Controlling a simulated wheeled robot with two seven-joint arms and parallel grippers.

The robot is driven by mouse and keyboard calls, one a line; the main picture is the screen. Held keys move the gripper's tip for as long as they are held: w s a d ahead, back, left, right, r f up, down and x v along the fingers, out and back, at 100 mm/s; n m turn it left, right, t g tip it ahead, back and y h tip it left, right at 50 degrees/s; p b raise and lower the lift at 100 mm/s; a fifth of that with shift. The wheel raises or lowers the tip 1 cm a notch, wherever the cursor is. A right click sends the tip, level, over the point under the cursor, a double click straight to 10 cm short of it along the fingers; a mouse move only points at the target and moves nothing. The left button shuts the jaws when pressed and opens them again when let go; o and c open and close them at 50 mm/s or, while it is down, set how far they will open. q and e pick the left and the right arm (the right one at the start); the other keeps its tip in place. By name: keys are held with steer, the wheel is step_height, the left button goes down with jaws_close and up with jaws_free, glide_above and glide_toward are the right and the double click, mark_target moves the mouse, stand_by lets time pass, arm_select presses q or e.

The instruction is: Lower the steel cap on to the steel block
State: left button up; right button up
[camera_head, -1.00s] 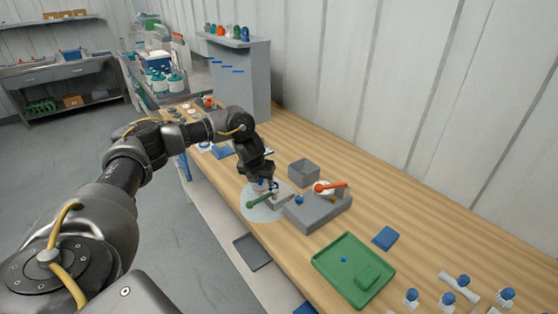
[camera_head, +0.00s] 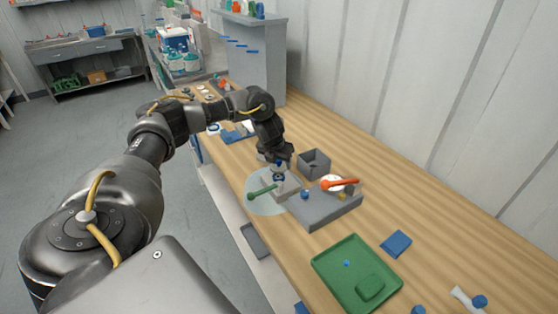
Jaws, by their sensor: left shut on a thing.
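A green-handled piece (camera_head: 262,192) sticks out to the left over a pale round disc (camera_head: 262,205). My right gripper is not in view.
A grey open box (camera_head: 314,163) stands behind. An orange-handled piece (camera_head: 340,184) and a small blue ball (camera_head: 304,195) are at the flat block. A green tray (camera_head: 330,268) and blue pad (camera_head: 396,243) lie nearer.

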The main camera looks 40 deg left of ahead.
arm_select(q)
steer(key=shift+s+f, duration=0.1)
steer(key=shift+f, duration=0.35)
steer(key=shift+s+a+f+b, duration=0.1)
steer(key=shift+f+b, duration=0.15)
steer(key=shift+b, duration=0.3)
steer(key=shift+f+b, duration=0.45)
steer(key=shift+f, duration=0.5)
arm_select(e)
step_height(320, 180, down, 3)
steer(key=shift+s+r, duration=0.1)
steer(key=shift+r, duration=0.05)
arm_select(q)
steer(key=o, duration=1.2)
steer(key=shift+c, duration=0.2)
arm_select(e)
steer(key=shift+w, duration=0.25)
